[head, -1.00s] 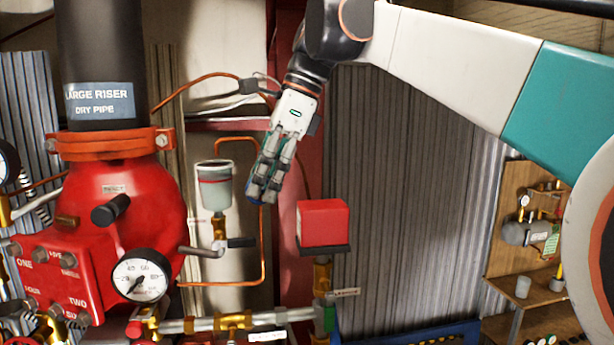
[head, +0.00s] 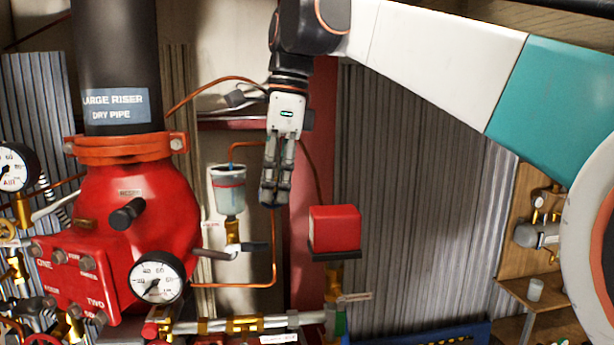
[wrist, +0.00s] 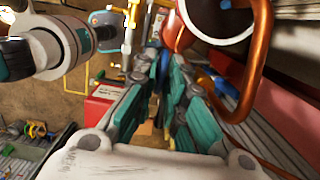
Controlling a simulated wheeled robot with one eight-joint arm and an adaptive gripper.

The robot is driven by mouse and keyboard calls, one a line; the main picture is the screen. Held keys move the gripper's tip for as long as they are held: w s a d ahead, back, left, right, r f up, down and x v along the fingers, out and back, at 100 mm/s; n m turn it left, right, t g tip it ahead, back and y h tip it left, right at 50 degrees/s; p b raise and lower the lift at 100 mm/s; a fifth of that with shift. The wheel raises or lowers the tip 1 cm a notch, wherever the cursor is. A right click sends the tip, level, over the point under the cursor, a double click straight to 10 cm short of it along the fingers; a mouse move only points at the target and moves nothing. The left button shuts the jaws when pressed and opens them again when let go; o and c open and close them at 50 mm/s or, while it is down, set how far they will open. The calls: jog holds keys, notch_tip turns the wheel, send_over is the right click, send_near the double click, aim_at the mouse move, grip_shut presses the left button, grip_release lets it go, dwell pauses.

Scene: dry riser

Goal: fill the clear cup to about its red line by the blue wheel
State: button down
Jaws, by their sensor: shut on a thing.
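The clear cup (head: 229,190) stands upright under a thin copper pipe left of my gripper, with a thin red line around it. Its inside looks pale, with a bluish streak near the top; I cannot make out a clear liquid level. My gripper (head: 270,197) points down just right of the cup, apart from it, fingers shut.
A red box (head: 335,228) sits right of and below my gripper. A copper pipe (head: 274,250) runs close below the fingertips. The red riser valve (head: 140,205) and a gauge (head: 157,277) are at left. Grey corrugated wall (head: 410,190) stands at right.

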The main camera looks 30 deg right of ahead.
jog(key=shift+a+h, duration=0.15)
jog(key=shift+h, duration=0.65)
jog(key=c, duration=1.6)
grip_release()
jog(key=shift+c, duration=0.2)
